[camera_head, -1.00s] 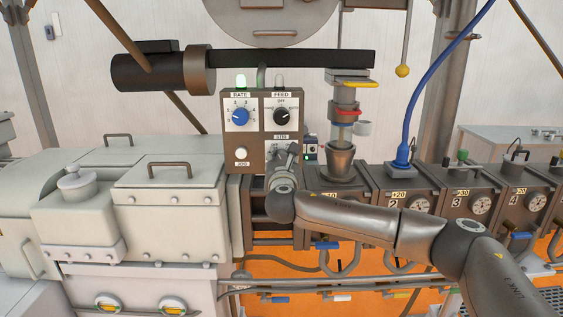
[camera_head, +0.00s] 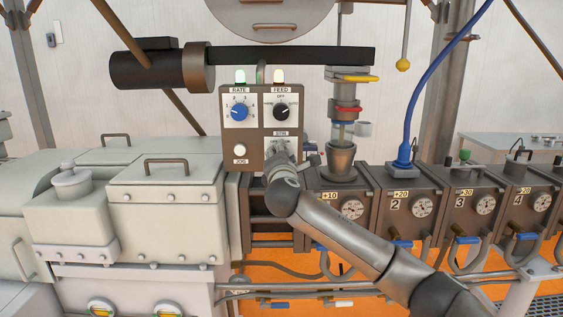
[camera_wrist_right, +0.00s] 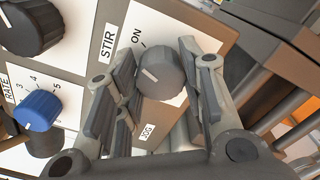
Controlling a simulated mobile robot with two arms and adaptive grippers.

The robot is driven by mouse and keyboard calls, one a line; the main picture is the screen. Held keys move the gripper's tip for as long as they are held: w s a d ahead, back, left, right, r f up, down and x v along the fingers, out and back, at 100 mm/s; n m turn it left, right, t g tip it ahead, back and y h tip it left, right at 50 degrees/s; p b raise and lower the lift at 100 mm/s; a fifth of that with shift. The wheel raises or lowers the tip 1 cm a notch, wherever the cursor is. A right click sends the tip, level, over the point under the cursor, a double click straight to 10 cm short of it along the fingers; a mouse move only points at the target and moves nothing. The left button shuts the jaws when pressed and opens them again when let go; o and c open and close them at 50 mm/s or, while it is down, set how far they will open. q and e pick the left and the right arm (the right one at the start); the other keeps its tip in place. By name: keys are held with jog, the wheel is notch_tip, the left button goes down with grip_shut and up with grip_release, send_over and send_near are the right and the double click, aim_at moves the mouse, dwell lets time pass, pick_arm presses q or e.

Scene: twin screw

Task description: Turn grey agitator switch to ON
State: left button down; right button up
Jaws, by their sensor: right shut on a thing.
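The grey agitator switch (camera_wrist_right: 160,74) is a round knob on the white STIR plate (camera_wrist_right: 180,35), seen in the right wrist view. Its face has a short white line. An ON label (camera_wrist_right: 137,37) and a tick mark are printed beside it; I cannot tell whether the line meets the tick. My right gripper (camera_wrist_right: 157,65) is shut on the knob, one finger on each side. In the head view my right gripper (camera_head: 279,151) is at the lower right of the control box (camera_head: 257,154) and hides the knob. My left gripper is not in view.
The blue RATE knob (camera_head: 239,112) and black FEED knob (camera_head: 281,111) sit above, close to my right gripper. A white JOG button (camera_head: 239,151) is at its left. A metal funnel cup (camera_head: 340,158) stands just to the right.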

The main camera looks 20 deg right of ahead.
jog(key=shift+f+m, duration=0.15)
jog(key=shift+m, duration=0.65)
jog(key=shift+b, duration=0.3)
jog(key=o, duration=1)
jog(key=shift+s, duration=0.1)
jog(key=v, duration=1.2)
